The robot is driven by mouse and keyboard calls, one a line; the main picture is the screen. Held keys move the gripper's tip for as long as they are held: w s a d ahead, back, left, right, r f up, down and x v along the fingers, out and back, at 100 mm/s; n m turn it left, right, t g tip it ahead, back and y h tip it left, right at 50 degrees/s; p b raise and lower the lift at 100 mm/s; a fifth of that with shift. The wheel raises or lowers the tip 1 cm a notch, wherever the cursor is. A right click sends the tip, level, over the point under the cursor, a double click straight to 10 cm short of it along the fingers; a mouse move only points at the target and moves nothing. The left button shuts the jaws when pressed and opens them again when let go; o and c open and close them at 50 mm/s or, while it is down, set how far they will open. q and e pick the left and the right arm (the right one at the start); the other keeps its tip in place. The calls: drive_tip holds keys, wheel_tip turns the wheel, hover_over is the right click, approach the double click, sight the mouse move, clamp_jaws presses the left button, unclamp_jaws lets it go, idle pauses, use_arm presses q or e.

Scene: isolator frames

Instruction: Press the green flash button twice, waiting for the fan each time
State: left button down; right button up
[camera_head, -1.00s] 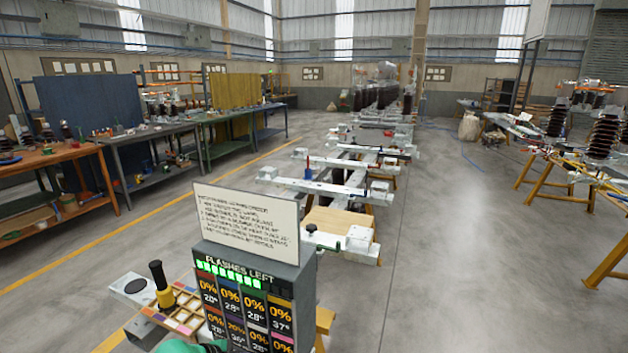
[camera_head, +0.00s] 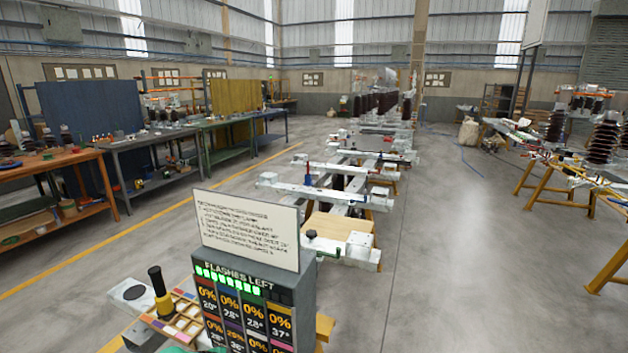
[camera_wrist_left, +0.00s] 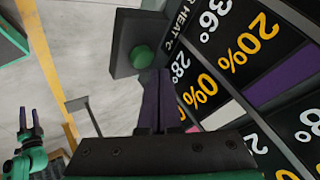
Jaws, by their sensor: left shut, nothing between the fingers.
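The green flash button (camera_wrist_left: 141,57) is a round dome on a dark box in the left wrist view, beside the display panel. My left gripper (camera_wrist_left: 158,78) is shut and empty, its fingertips just below the button in the picture. I cannot tell whether they touch it. The display panel (camera_head: 250,274) reads "FLASHES LEFT" over a row of lit green bars; below are coloured columns with percentages and temperatures. The left wrist view shows 20% and 0% cells. My right gripper (camera_wrist_left: 30,108) shows at the left of that view, fingers apart. The fan cannot be made out.
A white instruction board (camera_head: 248,228) stands on top of the panel. A yellow tool with a black handle (camera_head: 161,296) stands on a tray of coloured squares left of the panel. Workbenches (camera_head: 150,150) are further left. Open grey floor (camera_head: 450,250) lies to the right.

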idle(0.5)
use_arm(q)
drive_tip(key=shift+f+b, duration=0.4)
drive_tip(key=shift+f, duration=0.05)
drive_tip(key=shift+f+b, duration=0.55)
drive_tip(key=shift+f, duration=0.05)
idle(0.4)
drive_tip(key=shift+r+p, duration=0.85)
drive_tip(key=shift+r, duration=0.25)
wheel_tip(320, 180, up, 6)
drive_tip(key=p, duration=0.5)
